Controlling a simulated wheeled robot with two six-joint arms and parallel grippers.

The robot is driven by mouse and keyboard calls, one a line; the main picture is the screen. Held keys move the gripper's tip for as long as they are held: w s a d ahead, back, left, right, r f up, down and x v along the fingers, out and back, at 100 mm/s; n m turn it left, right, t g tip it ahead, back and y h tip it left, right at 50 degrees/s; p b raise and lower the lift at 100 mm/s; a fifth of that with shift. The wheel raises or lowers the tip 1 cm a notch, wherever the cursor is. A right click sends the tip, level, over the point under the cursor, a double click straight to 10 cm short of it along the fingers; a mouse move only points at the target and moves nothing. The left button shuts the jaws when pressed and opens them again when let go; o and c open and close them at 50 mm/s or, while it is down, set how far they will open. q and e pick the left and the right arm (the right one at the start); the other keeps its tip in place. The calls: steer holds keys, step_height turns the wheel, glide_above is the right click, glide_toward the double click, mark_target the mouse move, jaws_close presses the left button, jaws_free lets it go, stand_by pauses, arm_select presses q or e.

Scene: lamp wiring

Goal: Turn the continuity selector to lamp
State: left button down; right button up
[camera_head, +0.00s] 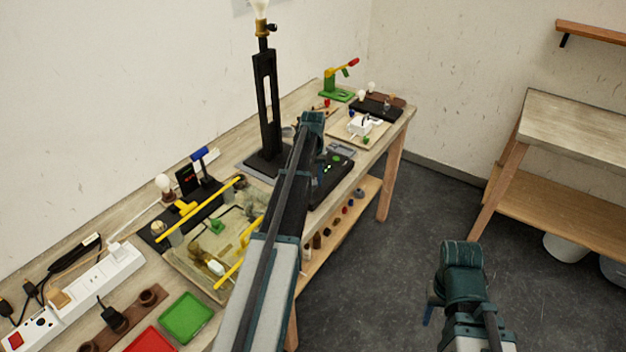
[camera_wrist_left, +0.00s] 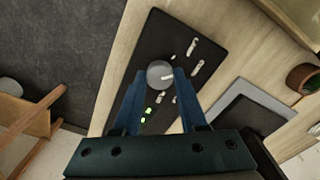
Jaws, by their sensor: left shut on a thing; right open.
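The continuity selector is a round grey knob (camera_wrist_left: 157,70) with a pale pointer mark, on a black tester panel (camera_wrist_left: 160,30) in the left wrist view. My left gripper (camera_wrist_left: 160,76) is shut on the knob, one blue finger on each side. The pointer mark points right and slightly up in that view. Green lights glow below the knob. In the head view the black panel (camera_head: 343,160) lies on the bench, partly behind my left arm, and the knob is hidden. My right gripper (camera_head: 430,309) is open and empty over the floor, its fingers only partly visible.
A tall black lamp stand (camera_head: 266,105) with a bulb rises beside the panel. A wiring tray (camera_head: 180,262) with yellow bars lies left of my arm. Green tray (camera_head: 187,317), power strip (camera_head: 85,295) and a green-yellow tool (camera_head: 337,85) are also on the bench.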

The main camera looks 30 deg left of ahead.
mark_target(313, 182)
arm_select(q)
steer(key=shift+n, duration=2.3)
steer(key=shift+c, duration=2.2)
jaws_free()
steer(key=shift+r, duration=0.1)
step_height(313, 182, up, 14)
steer(key=p, duration=1.3)
steer(key=shift+f+p, duration=0.2)
steer(key=shift+p, duration=0.2)
